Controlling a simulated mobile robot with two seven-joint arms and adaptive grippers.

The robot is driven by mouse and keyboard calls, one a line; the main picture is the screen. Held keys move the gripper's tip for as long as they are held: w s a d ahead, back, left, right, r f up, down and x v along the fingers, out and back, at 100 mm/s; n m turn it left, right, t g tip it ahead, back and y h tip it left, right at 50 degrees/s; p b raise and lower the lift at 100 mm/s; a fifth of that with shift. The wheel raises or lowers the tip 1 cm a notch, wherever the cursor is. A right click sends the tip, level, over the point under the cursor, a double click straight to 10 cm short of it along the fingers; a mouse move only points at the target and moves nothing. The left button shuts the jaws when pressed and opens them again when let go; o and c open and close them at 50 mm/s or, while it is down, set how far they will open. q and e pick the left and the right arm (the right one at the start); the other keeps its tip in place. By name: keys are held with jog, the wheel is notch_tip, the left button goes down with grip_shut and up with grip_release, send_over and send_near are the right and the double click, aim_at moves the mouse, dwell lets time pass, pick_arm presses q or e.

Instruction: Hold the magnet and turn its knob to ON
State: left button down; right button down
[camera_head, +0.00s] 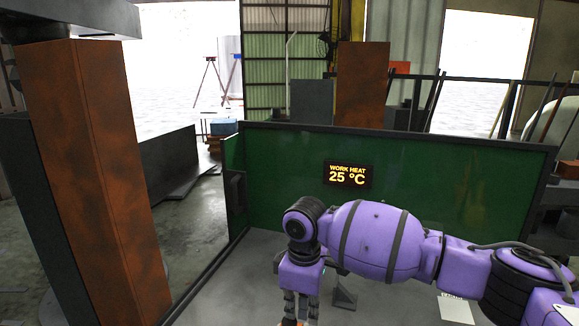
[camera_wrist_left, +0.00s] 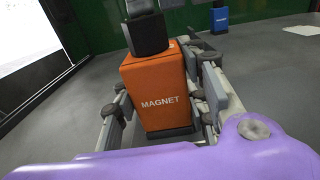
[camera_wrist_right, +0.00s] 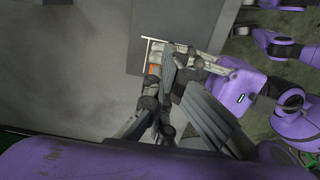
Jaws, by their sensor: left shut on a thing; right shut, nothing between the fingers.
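The orange magnet (camera_wrist_left: 158,88), labelled MAGNET, stands between the fingers of my left gripper (camera_wrist_left: 163,115), which is shut on its sides. A dark knob (camera_wrist_left: 148,36) sits on top of it; its setting cannot be read. A grey piece at the knob's upper end is cut off by the frame edge. My right gripper (camera_head: 300,306) points down at the bottom of the head view. In the right wrist view its fingers (camera_wrist_right: 167,82) are together beside the left gripper, near a small orange patch of the magnet (camera_wrist_right: 153,69). Whether they touch the knob is hidden.
A blue block (camera_wrist_left: 219,19) with a dark top stands farther back on the grey table (camera_head: 225,292).

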jog(key=shift+s+a+f, duration=0.1)
jog(key=shift+s+f, duration=0.25)
jog(key=shift+f, duration=0.3)
jog(key=shift+s+a, duration=0.25)
jog(key=shift+s, duration=0.3)
jog(key=shift+s+a, duration=0.25)
jog(key=shift+s, duration=0.3)
jog(key=shift+s+d, duration=0.25)
notch_tip(320, 180, up, 7)
jog(key=shift+w+d, duration=0.25)
jog(key=shift+f, duration=0.1)
